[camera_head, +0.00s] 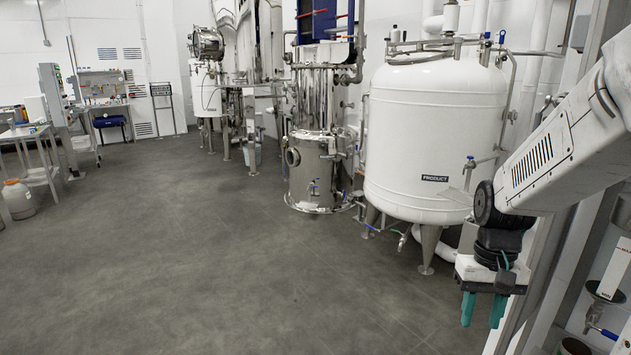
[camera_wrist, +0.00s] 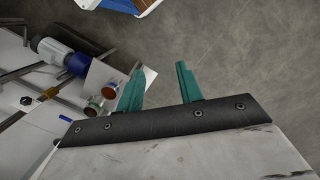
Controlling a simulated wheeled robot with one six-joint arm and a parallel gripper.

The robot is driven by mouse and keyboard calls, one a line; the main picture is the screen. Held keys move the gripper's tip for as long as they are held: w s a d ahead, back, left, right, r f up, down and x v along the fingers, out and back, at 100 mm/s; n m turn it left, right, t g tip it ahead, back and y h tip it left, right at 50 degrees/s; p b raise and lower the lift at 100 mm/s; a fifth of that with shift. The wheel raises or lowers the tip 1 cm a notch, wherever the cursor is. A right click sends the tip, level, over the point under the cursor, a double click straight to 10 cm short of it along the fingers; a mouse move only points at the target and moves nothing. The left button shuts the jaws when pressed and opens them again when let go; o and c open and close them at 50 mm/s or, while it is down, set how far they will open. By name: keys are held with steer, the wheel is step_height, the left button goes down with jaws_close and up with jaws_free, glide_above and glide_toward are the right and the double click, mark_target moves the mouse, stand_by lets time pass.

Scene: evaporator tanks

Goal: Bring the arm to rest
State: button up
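My gripper (camera_head: 483,309) hangs at the lower right of the head view, at the end of my white arm. Its two green fingers point down and stand apart, with nothing between them. In the wrist view the fingers (camera_wrist: 160,88) are also spread, with bare grey floor showing between and beyond them. The arm comes in from the right edge, in front of the wall frame and to the right of the white tank marked PRODUCT (camera_head: 435,130). The gripper appears to touch nothing.
A steel column vessel (camera_head: 313,150) stands left of the white tank. Valves and pipes (camera_wrist: 65,58) lie left of the fingers in the wrist view. A workbench (camera_head: 108,110) and a jug (camera_head: 17,199) are at the far left. The grey floor (camera_head: 200,260) is broadly clear.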

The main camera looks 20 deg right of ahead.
steer(key=s+a+r+n+t, duration=0.1)
steer(key=s+a+r+n, duration=0.1)
steer(key=s+a+r, duration=0.2)
steer(key=s+a+r+n+t, duration=0.1)
steer(key=s+a+r, duration=0.3)
steer(key=a, duration=0.7)
step_height(320, 180, up, 3)
steer(key=shift+s+f+n+t+h, duration=0.15)
steer(key=shift+s+n+t+h, duration=0.2)
steer(key=shift+n, duration=0.55)
